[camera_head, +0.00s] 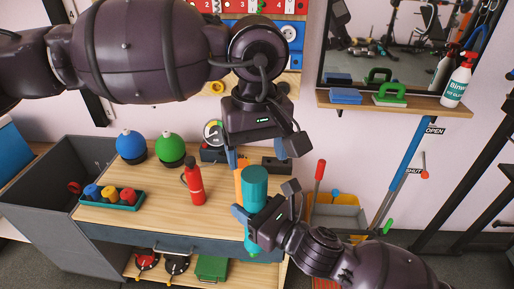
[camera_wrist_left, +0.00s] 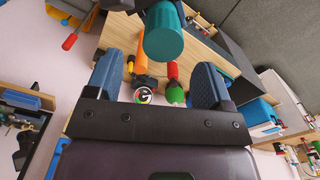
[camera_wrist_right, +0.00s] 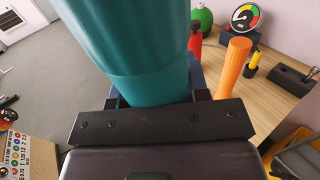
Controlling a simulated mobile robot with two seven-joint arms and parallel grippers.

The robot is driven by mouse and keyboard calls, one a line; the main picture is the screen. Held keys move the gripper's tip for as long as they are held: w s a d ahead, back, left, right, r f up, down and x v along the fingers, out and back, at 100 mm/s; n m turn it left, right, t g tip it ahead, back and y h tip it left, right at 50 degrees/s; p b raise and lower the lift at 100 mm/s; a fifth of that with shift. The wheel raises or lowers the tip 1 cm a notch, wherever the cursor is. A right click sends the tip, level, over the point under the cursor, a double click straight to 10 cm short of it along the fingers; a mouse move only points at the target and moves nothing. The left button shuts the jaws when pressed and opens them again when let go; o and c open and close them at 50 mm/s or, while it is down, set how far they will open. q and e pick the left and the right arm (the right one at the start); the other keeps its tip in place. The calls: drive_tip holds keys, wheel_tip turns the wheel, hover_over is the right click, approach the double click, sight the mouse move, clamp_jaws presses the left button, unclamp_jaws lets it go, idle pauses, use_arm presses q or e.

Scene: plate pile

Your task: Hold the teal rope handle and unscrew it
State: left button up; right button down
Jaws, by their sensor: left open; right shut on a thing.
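My left gripper (camera_head: 256,156) is open and empty above the handle's top, fingers pointing down. In the left wrist view the handle's round end (camera_wrist_left: 163,42) lies beyond the open fingers, apart from them.
An orange cylinder (camera_wrist_right: 233,68) stands close behind the handle. A red extinguisher (camera_head: 194,182) stands left of it on the wooden table (camera_head: 160,205). Blue (camera_head: 131,145) and green (camera_head: 170,147) round objects and a teal tray (camera_head: 112,204) are further left. A shelf (camera_head: 420,107) hangs at the right.

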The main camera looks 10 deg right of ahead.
sight(254, 170)
use_arm(q)
drive_tip(key=shift+f, duration=3.95)
drive_tip(key=c, duration=0.9)
drive_tip(key=n, duration=0.6)
drive_tip(key=shift+w+d+r, duration=0.1)
drive_tip(key=shift+w+d, duration=0.05)
drive_tip(key=n, duration=0.6)
drive_tip(key=shift+w, duration=0.15)
drive_tip(key=shift+c, duration=0.2)
drive_tip(key=n, duration=0.7)
drive_tip(key=shift+w+r, duration=0.1)
drive_tip(key=shift+w, duration=0.05)
drive_tip(key=n, duration=0.5)
drive_tip(key=shift+a+n, duration=0.3)
drive_tip(key=shift+w, duration=0.15)
